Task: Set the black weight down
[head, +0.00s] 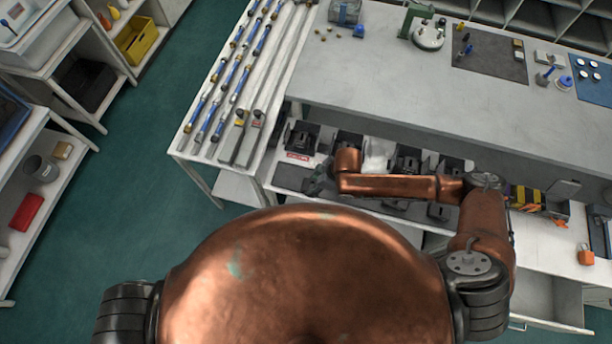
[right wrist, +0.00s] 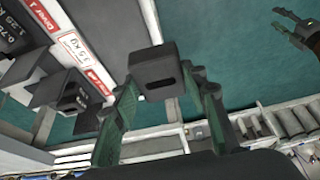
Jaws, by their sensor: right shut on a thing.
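The black weight (right wrist: 158,70) is a dark block with a slot in its front face. In the right wrist view it sits between the fingertips of my right gripper (right wrist: 165,85), which is shut on it. It appears held above the floor side of the shelf, apart from the other weights. In the head view my right gripper (head: 320,181) is small and dark over the low shelf's left part, and the held weight is hard to make out there. What looks like my left gripper (right wrist: 298,30) is partly cut off in the right wrist view.
Several black weights in holders (head: 407,158) stand along the low shelf; one holder (right wrist: 68,95) is left of the held weight. The workbench (head: 400,90) overhangs behind. A rack of blue rods (head: 235,85) stands left.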

